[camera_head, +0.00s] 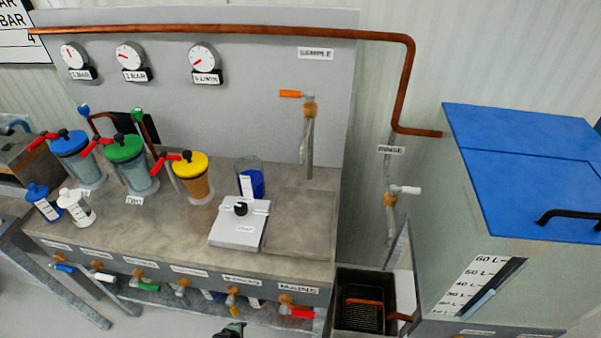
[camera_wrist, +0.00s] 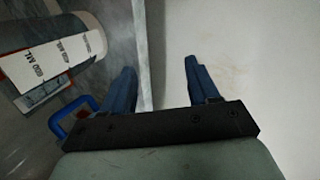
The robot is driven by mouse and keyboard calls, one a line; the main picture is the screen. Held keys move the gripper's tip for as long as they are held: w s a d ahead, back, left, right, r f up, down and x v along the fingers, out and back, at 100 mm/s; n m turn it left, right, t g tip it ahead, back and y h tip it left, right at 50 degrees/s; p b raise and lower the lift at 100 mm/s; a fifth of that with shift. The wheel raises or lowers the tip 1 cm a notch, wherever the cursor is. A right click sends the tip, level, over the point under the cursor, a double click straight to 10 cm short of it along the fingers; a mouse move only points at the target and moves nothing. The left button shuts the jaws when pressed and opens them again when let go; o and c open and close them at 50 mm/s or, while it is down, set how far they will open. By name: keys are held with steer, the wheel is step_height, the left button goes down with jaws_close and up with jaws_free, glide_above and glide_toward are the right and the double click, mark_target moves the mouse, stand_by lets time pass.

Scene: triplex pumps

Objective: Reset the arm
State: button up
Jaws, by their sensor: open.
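My gripper (camera_wrist: 162,76) shows in the wrist view with two blue fingers spread apart and nothing between them. A grey edge runs up between the fingers, with a pale, lightly stained surface to its right. A container with a white label marked 600 ML (camera_wrist: 48,62) lies left of the fingers, apart from them. A blue loop (camera_wrist: 72,118) shows beside the left finger's base. In the head view, a small dark piece (camera_head: 233,330) shows at the bottom edge; I cannot tell whether it is part of my arm.
The pump bench (camera_head: 135,218) carries blue, green and yellow lidded vessels, two small bottles and a white scale (camera_head: 238,226). Valves with coloured handles line its front. A copper pipe (camera_head: 230,29) crosses the back panel. A blue-lidded tank (camera_head: 515,145) and dark open box (camera_head: 362,281) stand right.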

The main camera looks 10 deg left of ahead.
steer(key=s+d+m+g+h, duration=0.15)
steer(key=d+m+g, duration=0.45)
steer(key=d+m, duration=0.95)
steer(key=s+d+r+m+g+y, duration=0.15)
steer(key=s+d+r+g, duration=0.25)
steer(key=s+d+r, duration=0.4)
steer(key=s+d+r+m+g, duration=0.2)
steer(key=s+d+r+g, duration=0.3)
steer(key=d, duration=0.5)
steer(key=w+d+t, duration=0.2)
steer(key=w+d, duration=0.3)
steer(key=d, duration=0.6)
steer(key=shift+w+d+f+m+t+y, duration=0.2)
steer(key=shift+f+m+t+y, duration=0.1)
steer(key=shift+f+t, duration=0.1)
stand_by(1.5)
